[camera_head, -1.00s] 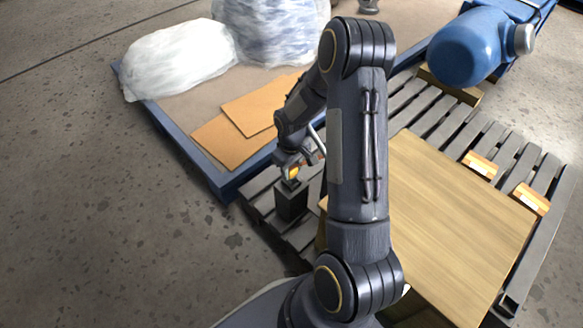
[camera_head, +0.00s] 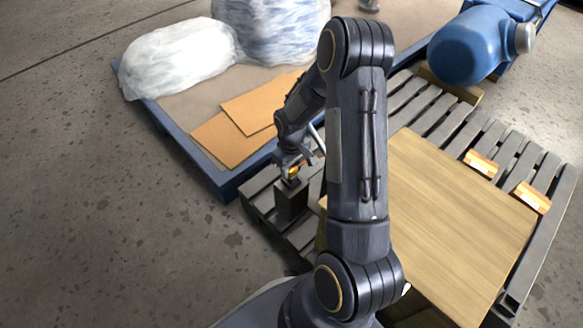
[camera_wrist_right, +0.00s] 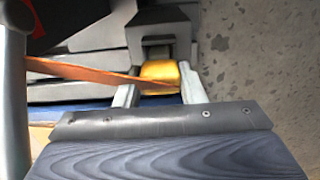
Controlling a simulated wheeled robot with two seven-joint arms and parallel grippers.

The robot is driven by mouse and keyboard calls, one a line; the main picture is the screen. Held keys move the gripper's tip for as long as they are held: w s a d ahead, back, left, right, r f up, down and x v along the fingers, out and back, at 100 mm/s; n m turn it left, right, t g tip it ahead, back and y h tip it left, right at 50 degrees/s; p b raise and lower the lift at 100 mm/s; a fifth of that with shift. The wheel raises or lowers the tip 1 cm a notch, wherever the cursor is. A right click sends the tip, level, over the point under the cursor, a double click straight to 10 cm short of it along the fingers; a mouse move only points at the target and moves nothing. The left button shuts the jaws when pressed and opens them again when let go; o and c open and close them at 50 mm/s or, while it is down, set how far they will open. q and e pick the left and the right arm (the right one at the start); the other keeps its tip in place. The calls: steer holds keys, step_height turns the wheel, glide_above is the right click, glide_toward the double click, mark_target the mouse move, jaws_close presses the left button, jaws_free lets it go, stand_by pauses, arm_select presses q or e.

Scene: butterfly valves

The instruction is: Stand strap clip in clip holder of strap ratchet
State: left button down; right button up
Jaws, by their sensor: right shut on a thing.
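My right gripper (camera_head: 291,167) is low over the pallet at the left of my arm in the head view. In the right wrist view its two pale fingers (camera_wrist_right: 160,92) are shut on a yellow piece, which looks like the strap clip (camera_wrist_right: 160,73). An orange strap (camera_wrist_right: 85,70) runs left from the clip. A dark block (camera_head: 291,203), which looks like the clip holder, stands upright below the gripper. The clip shows as a small yellow spot at its top. In the wrist view the dark block (camera_wrist_right: 160,27) lies just beyond the clip. I cannot tell whether the clip is seated. My left gripper is out of view.
The grey slatted pallet (camera_head: 439,128) carries a wooden box (camera_head: 455,220) and orange-white pieces (camera_head: 481,164). A blue-edged platform (camera_head: 190,158) holds brown sheets (camera_head: 226,140) and wrapped bundles (camera_head: 180,60). A blue cylinder (camera_head: 466,47) is at the top right.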

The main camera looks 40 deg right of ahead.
steer(key=shift+f+b, duration=0.3)
steer(key=shift+f, duration=0.1)
stand_by(0.5)
steer(key=o, duration=1.2)
step_height(320, 180, up, 7)
steer(key=p, duration=0.3)
steer(key=shift+r, duration=0.4)
